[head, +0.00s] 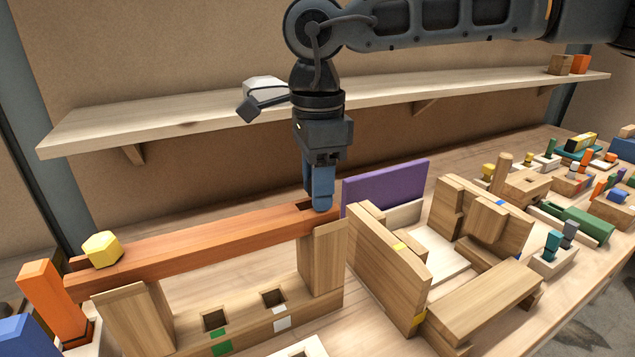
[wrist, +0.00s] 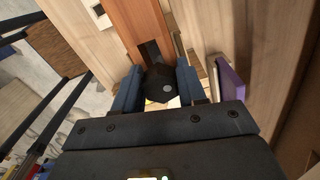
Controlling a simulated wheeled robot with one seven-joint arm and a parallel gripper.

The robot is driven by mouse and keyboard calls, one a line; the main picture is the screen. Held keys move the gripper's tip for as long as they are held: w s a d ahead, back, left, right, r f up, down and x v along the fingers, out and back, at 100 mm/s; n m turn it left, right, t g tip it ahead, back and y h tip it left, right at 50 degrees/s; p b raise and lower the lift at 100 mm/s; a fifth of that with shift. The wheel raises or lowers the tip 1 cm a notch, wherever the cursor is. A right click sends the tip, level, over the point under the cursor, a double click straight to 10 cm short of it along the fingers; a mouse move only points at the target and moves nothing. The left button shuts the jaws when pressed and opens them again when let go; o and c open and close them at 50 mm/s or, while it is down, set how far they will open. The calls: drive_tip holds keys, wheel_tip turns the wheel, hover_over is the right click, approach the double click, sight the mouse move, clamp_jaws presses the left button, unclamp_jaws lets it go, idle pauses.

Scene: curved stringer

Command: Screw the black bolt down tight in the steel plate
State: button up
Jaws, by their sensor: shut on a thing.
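My gripper (head: 320,206) points straight down at the right end of an orange-brown beam (head: 190,247). In the wrist view its two blue fingers (wrist: 157,82) are closed on a dark, blocky head, the black bolt (wrist: 163,90). The bolt stands at the end of the beam, by a dark slot (wrist: 149,52) in it. In the head view the fingers hide the bolt. I cannot make out a steel plate in either view. How far the bolt is seated is hidden.
A yellow hexagonal head (head: 103,249) sits on the beam's left end. Wooden posts (head: 321,262) carry the beam. A purple panel (head: 386,184) stands close to the right of my gripper. A long shelf (head: 200,112) runs behind. Several wooden fixtures crowd the table's right.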

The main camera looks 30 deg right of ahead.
drive_tip(key=shift+c, duration=1.3)
drive_tip(key=shift+f+m+b, duration=0.3)
drive_tip(key=shift+m+b, duration=0.7)
drive_tip(key=shift+m, duration=0.1)
drive_tip(key=m+b, duration=0.1)
drive_tip(key=m, duration=0.1)
drive_tip(key=shift+w+d+f+m+b, duration=0.1)
drive_tip(key=shift+m+b, duration=0.2)
drive_tip(key=shift+b, duration=0.05)
drive_tip(key=m+b, duration=0.1)
drive_tip(key=m, duration=0.2)
